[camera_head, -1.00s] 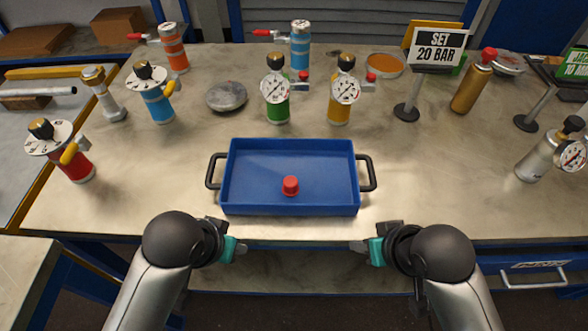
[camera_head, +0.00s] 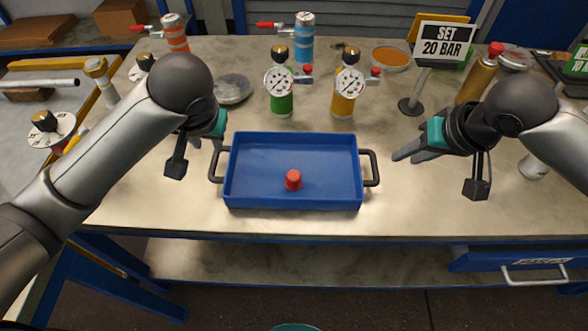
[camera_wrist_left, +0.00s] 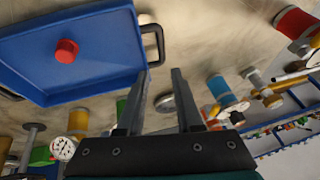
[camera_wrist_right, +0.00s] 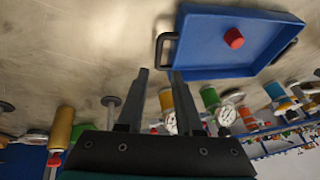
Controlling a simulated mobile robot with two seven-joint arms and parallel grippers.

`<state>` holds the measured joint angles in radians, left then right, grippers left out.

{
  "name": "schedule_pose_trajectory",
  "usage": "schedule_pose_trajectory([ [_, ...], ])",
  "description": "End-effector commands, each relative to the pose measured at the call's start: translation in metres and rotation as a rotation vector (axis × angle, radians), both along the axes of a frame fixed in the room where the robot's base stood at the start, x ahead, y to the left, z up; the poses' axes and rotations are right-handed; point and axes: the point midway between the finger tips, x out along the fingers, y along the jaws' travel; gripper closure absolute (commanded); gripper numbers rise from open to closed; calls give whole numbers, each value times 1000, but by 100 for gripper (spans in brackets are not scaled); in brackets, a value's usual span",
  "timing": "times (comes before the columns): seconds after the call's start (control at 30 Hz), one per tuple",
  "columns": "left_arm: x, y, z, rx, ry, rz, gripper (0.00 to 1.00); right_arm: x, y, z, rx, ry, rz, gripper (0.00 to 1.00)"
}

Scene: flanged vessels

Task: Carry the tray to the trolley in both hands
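The blue tray (camera_head: 240,202) lies flat on the bench, with a dark handle at each end. A red cap-like piece (camera_head: 293,180) is inside it. My left gripper (camera_head: 208,145) is above and just beyond the left handle (camera_head: 214,166), apart from it. In the left wrist view its two fingers (camera_wrist_left: 160,102) are spread and empty, with a handle (camera_wrist_left: 157,45) near one fingertip. My right gripper (camera_head: 405,155) is a little right of the right handle (camera_head: 374,168). The right wrist view shows its fingers (camera_wrist_right: 160,100) apart and empty. I cannot identify a trolley.
A green gauge vessel (camera_head: 281,101) and a yellow one (camera_head: 344,103) stand behind the tray. A "SET 20 BAR" sign (camera_head: 442,44) stands at the back right. A red vessel with a dial (camera_head: 50,130) stands at the left. The bench in front of the tray is clear.

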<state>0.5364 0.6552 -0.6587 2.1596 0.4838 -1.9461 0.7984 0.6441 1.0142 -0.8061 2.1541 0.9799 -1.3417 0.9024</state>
Motion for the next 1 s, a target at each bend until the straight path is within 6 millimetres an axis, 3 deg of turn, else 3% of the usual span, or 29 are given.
schedule_pose_trajectory([
  [0.47,3,3,-4,5,1,8,65,3,-1,-4,2,5,-10,65],
  [1.0,37,22,-88,5,2,8,65,37,18,-88,2,6,-10,65],
])
